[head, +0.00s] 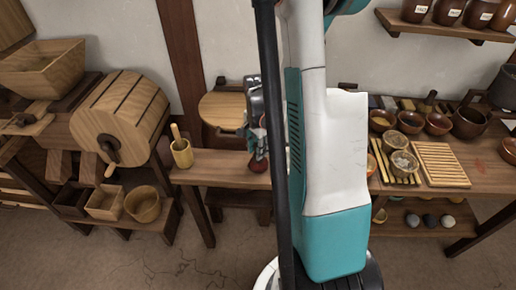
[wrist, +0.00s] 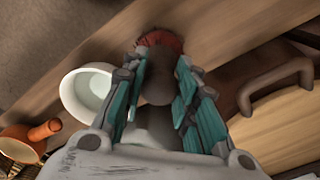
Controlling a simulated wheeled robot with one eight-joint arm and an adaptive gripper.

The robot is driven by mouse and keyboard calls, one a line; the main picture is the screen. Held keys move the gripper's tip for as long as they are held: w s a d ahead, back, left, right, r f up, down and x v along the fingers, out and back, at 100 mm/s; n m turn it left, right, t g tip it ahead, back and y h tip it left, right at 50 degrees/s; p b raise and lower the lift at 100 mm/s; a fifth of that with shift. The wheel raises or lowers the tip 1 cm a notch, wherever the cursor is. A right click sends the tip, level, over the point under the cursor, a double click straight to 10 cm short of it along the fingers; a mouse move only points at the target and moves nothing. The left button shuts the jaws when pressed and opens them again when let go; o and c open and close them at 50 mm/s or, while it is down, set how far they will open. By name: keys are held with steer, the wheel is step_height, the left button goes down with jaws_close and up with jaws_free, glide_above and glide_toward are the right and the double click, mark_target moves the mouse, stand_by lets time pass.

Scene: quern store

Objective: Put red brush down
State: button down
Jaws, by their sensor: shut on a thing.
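The red brush has dark red bristles and a brown handle, and shows at the top middle of the wrist view (wrist: 162,40). My gripper (wrist: 160,68) is shut on its handle, with a finger on each side. In the head view my gripper (head: 257,138) is partly hidden by my arm, over the narrow wooden table (head: 222,168). The brush (head: 259,165) shows as a small dark red patch below the fingers, at the table. I cannot tell whether it touches the tabletop.
A wooden cup with a pestle (head: 181,152) stands at the table's left. A white bowl (wrist: 88,92) is left of my fingers in the wrist view, and a round wooden lid with a handle (wrist: 285,120) is at the right. Bowls and a slatted rack (head: 440,165) fill the right table.

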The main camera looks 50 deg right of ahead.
steer(key=shift+f, duration=0.15)
steer(key=c, duration=1.3)
jaws_free()
step_height(320, 180, up, 12)
steer(key=p, duration=0.4)
steer(key=shift+r, duration=0.2)
